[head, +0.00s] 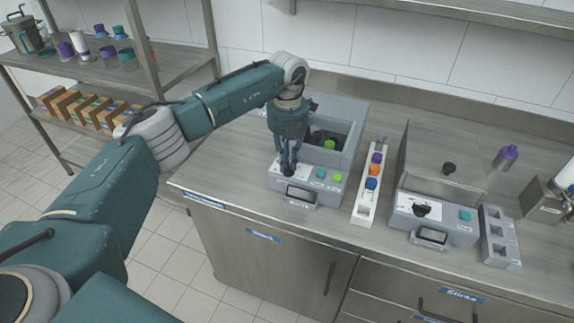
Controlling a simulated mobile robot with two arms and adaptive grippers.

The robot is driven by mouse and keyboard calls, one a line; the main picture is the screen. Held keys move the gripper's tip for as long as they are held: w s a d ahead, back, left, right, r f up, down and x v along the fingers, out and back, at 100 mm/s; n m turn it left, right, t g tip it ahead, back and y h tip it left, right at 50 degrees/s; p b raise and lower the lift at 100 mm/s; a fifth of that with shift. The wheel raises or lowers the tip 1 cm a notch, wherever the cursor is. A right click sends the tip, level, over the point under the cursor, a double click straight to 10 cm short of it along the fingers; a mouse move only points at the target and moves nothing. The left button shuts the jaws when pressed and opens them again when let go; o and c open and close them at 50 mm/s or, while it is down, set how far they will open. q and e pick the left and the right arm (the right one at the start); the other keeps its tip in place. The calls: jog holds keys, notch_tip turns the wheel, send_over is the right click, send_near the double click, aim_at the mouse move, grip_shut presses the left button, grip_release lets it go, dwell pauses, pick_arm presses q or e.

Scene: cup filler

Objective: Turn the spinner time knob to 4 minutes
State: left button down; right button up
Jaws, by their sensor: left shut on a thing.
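A grey machine (350,113) with an open tub stands on the counter, dark parts and a green-capped item (329,145) inside. Its front panel has a display (301,194), a teal button (321,173) and a green button (338,177). My left gripper (288,171) reaches down to the left part of this panel and is shut on a dark knob there. The fingers largely hide the knob, and its setting cannot be read. My right gripper is not in view.
A second grey machine (456,229) with a black knob (422,210) stands to the right. A white rack (363,207) with colored caps lies between the machines. A grey holder (500,237) and a purple bottle (507,157) are farther right. A shelf (180,64) stands at left.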

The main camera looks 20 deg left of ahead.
aim_at(289, 164)
pick_arm(q)
jog(key=m+b, duration=0.1)
jog(key=m, duration=0.2)
jog(key=shift+w+m, duration=0.15)
jog(key=shift+m, duration=0.15)
jog(key=shift+d+m+b, duration=0.1)
jog(key=shift+m+b, duration=0.4)
jog(key=shift+m, duration=1)
jog(key=shift+r, duration=0.1)
jog(key=c, duration=1.7)
grip_release()
jog(key=shift+o, duration=0.2)
notch_tip(289, 164, up, 12)
